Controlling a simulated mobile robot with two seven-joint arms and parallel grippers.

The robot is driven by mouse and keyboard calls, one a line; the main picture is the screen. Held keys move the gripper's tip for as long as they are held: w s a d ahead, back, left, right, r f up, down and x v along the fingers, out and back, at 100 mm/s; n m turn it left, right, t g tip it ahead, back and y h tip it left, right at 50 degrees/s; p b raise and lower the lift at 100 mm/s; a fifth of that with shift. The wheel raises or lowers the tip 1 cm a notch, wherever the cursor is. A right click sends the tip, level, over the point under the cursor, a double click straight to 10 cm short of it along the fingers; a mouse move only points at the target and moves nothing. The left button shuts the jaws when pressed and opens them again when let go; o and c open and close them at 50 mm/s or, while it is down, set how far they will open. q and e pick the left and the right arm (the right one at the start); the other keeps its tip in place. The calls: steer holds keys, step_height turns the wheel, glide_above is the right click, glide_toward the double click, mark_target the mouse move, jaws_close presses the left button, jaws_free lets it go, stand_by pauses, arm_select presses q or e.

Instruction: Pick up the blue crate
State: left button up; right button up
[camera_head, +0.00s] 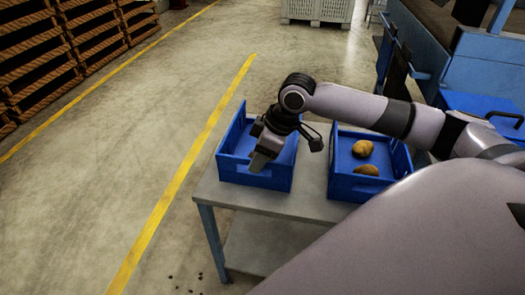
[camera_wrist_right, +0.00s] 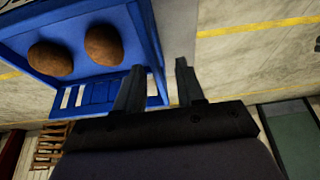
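Two blue open crates stand on a grey table in the head view. The left crate (camera_head: 233,168) is partly hidden by my right gripper (camera_head: 262,160), which points down at its near side. The right crate (camera_head: 357,187) holds two potatoes (camera_head: 363,148). In the right wrist view, a blue crate (camera_wrist_right: 115,12) with two potatoes (camera_wrist_right: 103,45) lies beyond my fingers; I cannot tell which crate it is. The right fingers (camera_wrist_right: 158,85) are apart, with a crate corner showing between them. I cannot tell whether they touch it. My left gripper is not in view.
The grey table (camera_head: 300,203) has a narrow gap between the crates. Blue machinery (camera_head: 485,70) stands at the right. Wooden pallets (camera_head: 75,45) are stacked at the back left. The floor left of the table is clear, with yellow lines (camera_head: 185,170).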

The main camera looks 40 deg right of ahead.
mark_target(232, 165)
steer(key=x, duration=0.1)
steer(key=b+x, duration=0.1)
steer(key=x, duration=0.2)
steer(key=shift+w+f, duration=0.3)
steer(key=shift+w, duration=0.05)
steer(key=shift+f, duration=0.1)
jaws_close()
steer(key=shift+w, duration=0.1)
